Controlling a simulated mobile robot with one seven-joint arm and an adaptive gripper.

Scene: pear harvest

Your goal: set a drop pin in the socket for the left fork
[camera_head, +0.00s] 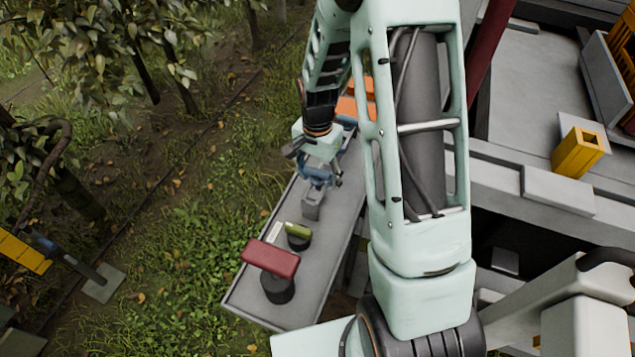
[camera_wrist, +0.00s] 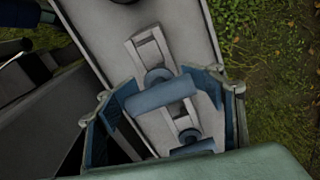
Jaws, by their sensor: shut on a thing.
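My gripper (camera_head: 318,178) is low over a long grey shelf (camera_head: 240,296). In the wrist view my gripper (camera_wrist: 163,92) is shut on the ends of a blue bar-shaped handle (camera_wrist: 160,96), apparently a drop pin's. A blue ring (camera_wrist: 157,75) shows beside this handle, by a pale grey slotted block (camera_wrist: 150,45). A second blue handle (camera_wrist: 193,148) lies nearer the palm, beside another grey block (camera_wrist: 181,122). In the head view a grey block (camera_head: 312,206) stands just below my gripper. The pin's lower end is hidden, and I cannot tell whether it sits in a socket.
A red-topped piece (camera_head: 271,258) and a green-topped piece (camera_head: 298,230) stand on dark round bases toward the shelf's near end. An orange thing (camera_head: 347,107) is at its far end. A yellow block (camera_head: 578,152) is at right on grey structure. Grass and trees lie left.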

